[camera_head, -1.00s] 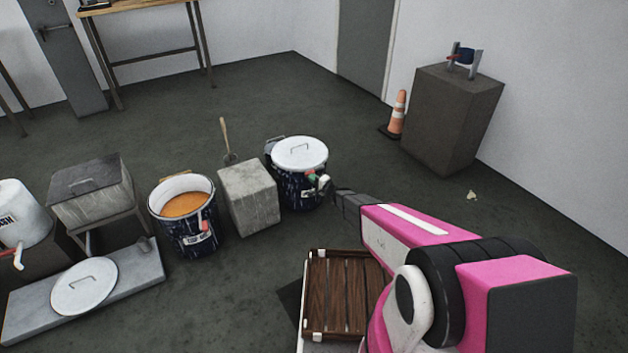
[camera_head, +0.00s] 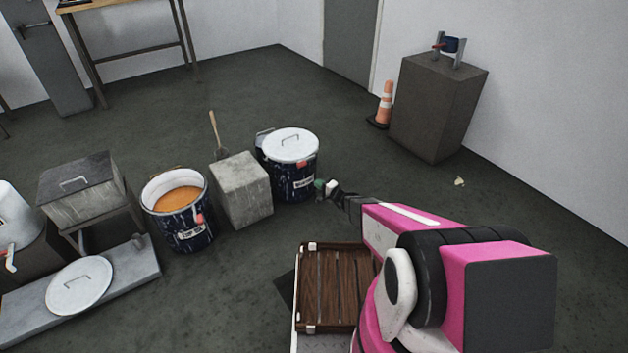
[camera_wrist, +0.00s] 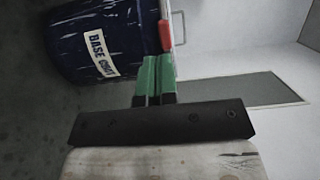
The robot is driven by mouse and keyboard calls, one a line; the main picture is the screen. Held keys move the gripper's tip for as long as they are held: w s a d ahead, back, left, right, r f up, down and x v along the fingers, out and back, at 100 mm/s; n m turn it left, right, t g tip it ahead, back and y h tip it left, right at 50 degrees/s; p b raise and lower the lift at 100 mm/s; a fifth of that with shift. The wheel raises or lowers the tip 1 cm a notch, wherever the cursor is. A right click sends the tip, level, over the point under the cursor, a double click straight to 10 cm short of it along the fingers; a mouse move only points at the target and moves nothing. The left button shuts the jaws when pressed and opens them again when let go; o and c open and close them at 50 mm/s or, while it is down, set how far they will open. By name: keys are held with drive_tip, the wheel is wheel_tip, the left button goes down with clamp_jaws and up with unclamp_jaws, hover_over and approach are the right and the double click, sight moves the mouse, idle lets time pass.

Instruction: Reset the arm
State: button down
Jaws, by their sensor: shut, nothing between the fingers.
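My gripper (camera_head: 324,187) is at the end of my pink and white arm, in front of the dark blue lidded bucket (camera_head: 293,181). In the wrist view the green fingers of my gripper (camera_wrist: 155,72) are together with nothing between them. That bucket (camera_wrist: 85,40) has a "BASE COAT" label and a red part (camera_wrist: 166,36) on its side, close to the fingertips in the picture. I cannot tell whether they touch.
A grey block (camera_head: 243,190) and an open bucket of orange liquid (camera_head: 177,200) stand left of the lidded bucket. A wooden slatted rack (camera_head: 340,290) lies below my arm. A cone (camera_head: 385,105) and a pedestal (camera_head: 437,108) stand back right.

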drive_tip(key=shift+s+d, duration=0.3)
drive_tip(key=shift+s, duration=0.15)
drive_tip(key=s+d+r+n+g+h, duration=0.1)
drive_tip(key=s+r+n+g+h, duration=0.1)
drive_tip(key=s+r+n+g, duration=0.75)
drive_tip(key=s+d+r+m+g+h, duration=0.1)
drive_tip(key=s+d+r+g+h, duration=0.1)
drive_tip(key=s+d+r+h, duration=0.9)
drive_tip(key=s+d+r, duration=0.4)
drive_tip(key=s+d, duration=0.1)
drive_tip(key=shift+d+r+h, duration=0.15)
drive_tip(key=shift+r+h, duration=0.05)
drive_tip(key=shift+h, duration=0.1)
drive_tip(key=shift+s, duration=0.1)
